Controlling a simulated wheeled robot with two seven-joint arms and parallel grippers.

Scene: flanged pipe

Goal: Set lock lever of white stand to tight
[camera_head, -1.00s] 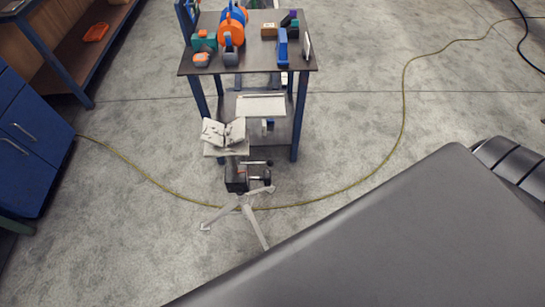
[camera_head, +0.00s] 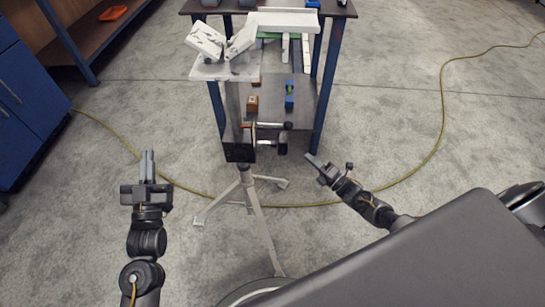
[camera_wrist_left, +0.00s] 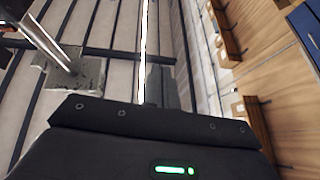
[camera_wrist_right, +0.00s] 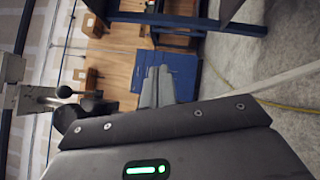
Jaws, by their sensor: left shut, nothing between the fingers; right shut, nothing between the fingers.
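The white stand (camera_head: 247,195) stands on tripod legs with a V-shaped head (camera_head: 222,48) on top. Below the head is a dark clamp block (camera_head: 239,143). Two short bars with black ends stick out to its right, one at the upper side (camera_head: 272,126) and one lower (camera_head: 283,145); I cannot tell which is the lock lever or how it is set. In the right wrist view black knobs (camera_wrist_right: 66,117) show at left. My left gripper (camera_head: 148,153) is shut and empty, left of the stand. My right gripper (camera_head: 309,157) is shut and empty, right of and near the bars.
A blue-legged table (camera_head: 319,75) stands behind the stand, with small boxes on its lower shelf. A yellow cable (camera_head: 430,160) crosses the floor. Blue cabinets (camera_head: 25,110) stand at left.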

